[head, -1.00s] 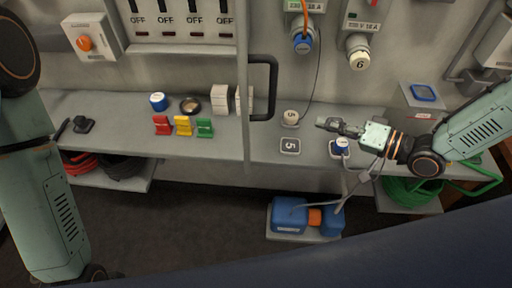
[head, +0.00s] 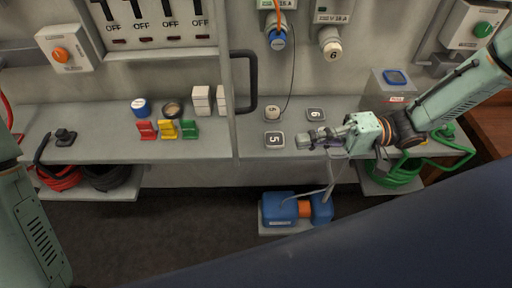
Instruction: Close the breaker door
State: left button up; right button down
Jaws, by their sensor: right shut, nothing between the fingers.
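The breaker door (head: 227,95) stands open and shows nearly edge-on as a tall grey strip to the right of the breaker panel. Its dark handle (head: 251,80) sticks out to the right of that edge. The breaker panel (head: 158,33) shows a row of black switches marked OFF. My right gripper (head: 303,141) is shut and empty, pointing left over the shelf beside the number 5 plate. It is to the right of the door and handle and apart from them. My left arm shows at the left edge; its gripper is out of view.
The shelf (head: 200,146) holds a blue cap (head: 140,108), coloured tags (head: 168,130), white blocks (head: 202,101) and numbered plates (head: 274,140). A blue and orange connector (head: 281,209) lies lower down. A green cable coil (head: 392,174) is at right. Dark floor is clear below.

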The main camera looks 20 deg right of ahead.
jog(key=w+a+b, duration=0.1)
jog(key=a, duration=0.9)
jog(key=shift+w+a, duration=0.2)
jog(key=shift+a, duration=0.15)
